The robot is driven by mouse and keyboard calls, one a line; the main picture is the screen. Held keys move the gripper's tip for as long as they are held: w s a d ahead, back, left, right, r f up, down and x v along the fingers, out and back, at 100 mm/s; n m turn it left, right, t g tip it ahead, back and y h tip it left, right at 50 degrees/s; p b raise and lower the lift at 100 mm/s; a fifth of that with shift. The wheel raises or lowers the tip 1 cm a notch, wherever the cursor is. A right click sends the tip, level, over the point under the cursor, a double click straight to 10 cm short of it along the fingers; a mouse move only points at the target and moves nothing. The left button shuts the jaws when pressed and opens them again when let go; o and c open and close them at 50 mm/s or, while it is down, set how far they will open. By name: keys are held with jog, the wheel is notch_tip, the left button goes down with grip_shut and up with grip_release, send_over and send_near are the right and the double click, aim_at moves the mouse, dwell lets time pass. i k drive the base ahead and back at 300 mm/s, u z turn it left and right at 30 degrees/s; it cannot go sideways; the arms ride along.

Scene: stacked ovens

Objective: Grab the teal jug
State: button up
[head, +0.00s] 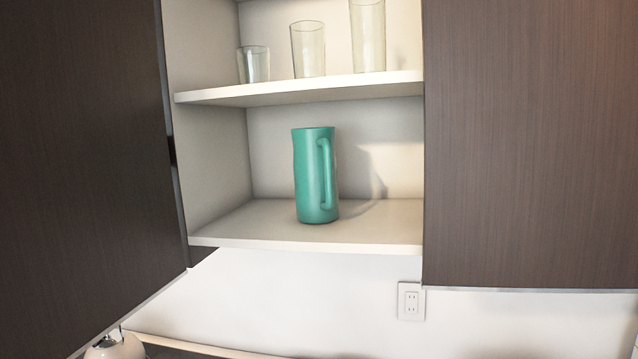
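The teal jug (306,178) stands upright on the lower shelf (380,223) of an open wall cabinet, in the middle of the head view. It is tall and roughly cylindrical. Its handle (325,174) faces the camera, a little to the right of the jug's middle. Nothing covers the jug. My gripper is not in view.
An upper shelf (300,89) above the jug holds several clear glasses (308,50). A dark cabinet door (80,150) fills the left, and a dark panel (530,140) the right. A wall outlet (411,301) is below. The lower shelf is free beside the jug.

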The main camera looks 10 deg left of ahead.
aim_at(314, 158)
jog(key=u, duration=0.1)
jog(key=i, duration=1)
jog(key=z, duration=0.1)
